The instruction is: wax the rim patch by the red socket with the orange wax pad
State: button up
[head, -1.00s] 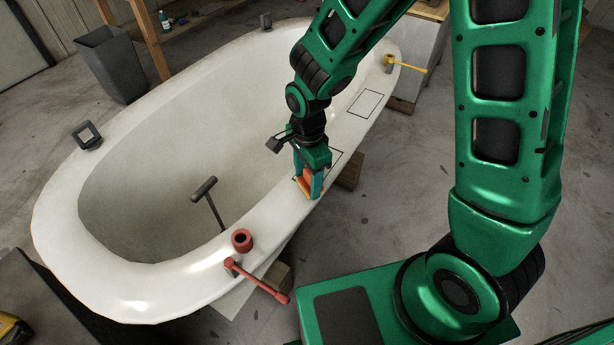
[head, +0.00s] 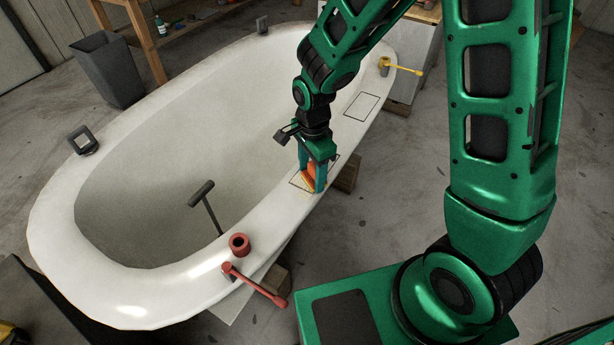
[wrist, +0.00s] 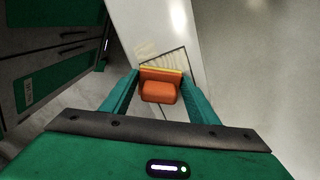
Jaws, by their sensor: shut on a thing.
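My gripper (head: 313,184) is shut on the orange wax pad (head: 308,177) and holds it down at the near rim of the white hull mould. The pad is over the black-outlined rim patch (head: 296,182), the one nearer the red socket (head: 239,243). The pad and fingers hide part of the patch. In the wrist view the pad (wrist: 160,88) sits between the fingertips, with a yellow strip along its far edge. Pale yellow streaks (wrist: 146,50) show on the rim by the outline's edge. I cannot tell whether the pad touches the surface.
A red-handled lever (head: 255,285) sticks out below the red socket. A dark T-handle (head: 203,195) stands left of it. A second outlined patch (head: 361,104) and a yellow lever (head: 405,69) lie farther along the rim. Wooden blocks (head: 347,173) stand under the mould.

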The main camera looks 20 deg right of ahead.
aim_at(292, 188)
jog(key=shift+w+d+f, duration=0.1)
jog(key=shift+w+d, duration=4.25)
jog(key=shift+d, duration=0.05)
jog(key=shift+w+a, duration=1.35)
jog(key=shift+a, duration=0.05)
jog(key=shift+s, duration=0.1)
jog(key=shift+s+a, duration=5.8)
jog(key=shift+s, duration=0.05)
notch_tip(292, 188, up, 7)
jog(key=shift+w, duration=0.15)
